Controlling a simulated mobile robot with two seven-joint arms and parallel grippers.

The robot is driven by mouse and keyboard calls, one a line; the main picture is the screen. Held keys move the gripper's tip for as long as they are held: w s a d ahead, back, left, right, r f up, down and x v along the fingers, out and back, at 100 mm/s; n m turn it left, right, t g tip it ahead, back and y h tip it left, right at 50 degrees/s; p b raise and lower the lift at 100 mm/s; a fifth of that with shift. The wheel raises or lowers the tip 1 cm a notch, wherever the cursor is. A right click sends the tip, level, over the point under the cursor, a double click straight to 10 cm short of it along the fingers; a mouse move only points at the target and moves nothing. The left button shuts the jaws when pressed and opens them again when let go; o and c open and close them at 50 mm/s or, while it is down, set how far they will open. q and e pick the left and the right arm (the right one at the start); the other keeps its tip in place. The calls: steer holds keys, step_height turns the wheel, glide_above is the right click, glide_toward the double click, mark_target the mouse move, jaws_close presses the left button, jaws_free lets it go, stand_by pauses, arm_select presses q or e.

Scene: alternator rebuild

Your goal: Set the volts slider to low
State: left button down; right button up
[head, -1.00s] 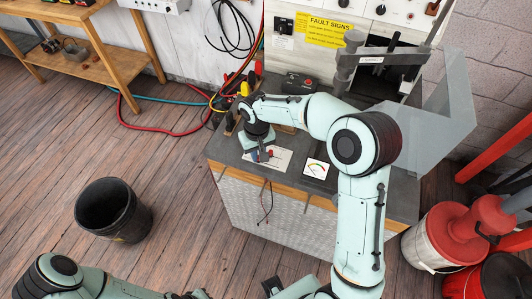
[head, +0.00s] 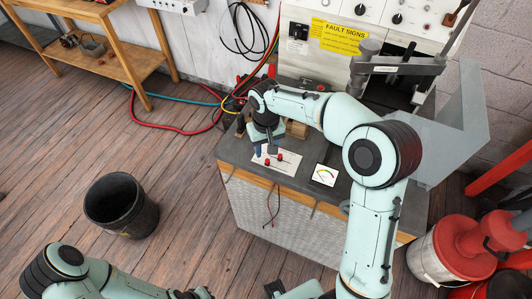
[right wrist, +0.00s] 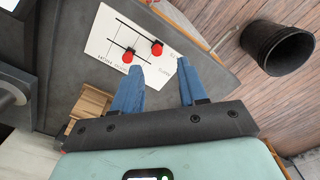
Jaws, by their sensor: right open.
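A white slider panel (head: 289,165) lies on the bench top; two red knobs sit on its black slot lines. In the right wrist view the panel (right wrist: 108,40) shows one knob (right wrist: 156,48) and the other knob (right wrist: 127,57); its lettering is too small to read surely, so I cannot tell which is volts. My right gripper (right wrist: 158,85) is open and empty, its blue fingers pointing at the panel, with both knobs in sight beyond the tips. In the head view this gripper (head: 265,150) is at the panel's back left. My left gripper (head: 195,294) is partly seen at the bottom edge.
A square meter (head: 324,175) lies right of the panel. A wooden block (right wrist: 90,105) is beside my right gripper. A clear shield (head: 455,125) stands at the bench's right. A black bin (head: 122,205) stands on the floor at left.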

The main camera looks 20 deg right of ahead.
arm_select(q)
steer(key=shift+w+r+p, duration=0.45)
steer(key=shift+w+r, duration=0.05)
steer(key=shift+r, duration=0.2)
arm_select(e)
step_height(320, 180, up, 9)
steer(key=shift+f, duration=0.15)
arm_select(q)
steer(key=shift+s, duration=0.1)
arm_select(e)
steer(key=shift+f, duration=0.1)
